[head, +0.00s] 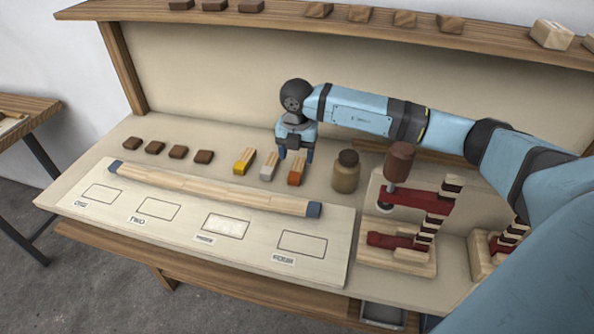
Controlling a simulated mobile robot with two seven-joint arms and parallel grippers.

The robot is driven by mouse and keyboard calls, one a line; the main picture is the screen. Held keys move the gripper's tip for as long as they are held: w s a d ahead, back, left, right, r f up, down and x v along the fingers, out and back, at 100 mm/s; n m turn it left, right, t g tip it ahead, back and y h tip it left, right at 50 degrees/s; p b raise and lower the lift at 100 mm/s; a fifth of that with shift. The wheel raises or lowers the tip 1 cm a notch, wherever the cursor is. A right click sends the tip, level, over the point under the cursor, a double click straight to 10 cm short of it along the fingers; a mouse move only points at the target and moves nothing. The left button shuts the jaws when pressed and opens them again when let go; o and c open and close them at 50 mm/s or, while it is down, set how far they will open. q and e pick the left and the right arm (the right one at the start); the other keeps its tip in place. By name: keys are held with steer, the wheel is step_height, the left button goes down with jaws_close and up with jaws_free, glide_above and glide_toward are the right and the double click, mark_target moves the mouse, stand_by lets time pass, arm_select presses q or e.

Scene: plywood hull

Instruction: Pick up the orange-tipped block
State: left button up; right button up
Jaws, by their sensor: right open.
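The orange-tipped block (296,174) lies on the bench, its orange end toward the front and its wooden end toward the back. My right gripper (296,153) points down over its back part, with one finger to each side. The fingers are open; I cannot tell whether they touch the block. The gripper partly hides the block's back end. My left gripper is not in view.
A grey-tipped block (269,167) lies close left of the orange-tipped one, with a yellow-tipped block (244,161) beyond. A brown jar (346,174) stands to the right, before a red clamp fixture (408,205). A long blue-ended strip (215,188) lies in front.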

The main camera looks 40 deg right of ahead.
mark_target(297, 168)
step_height(297, 168, down, 5)
steer(key=shift+r, duration=0.2)
steer(key=c, duration=1)
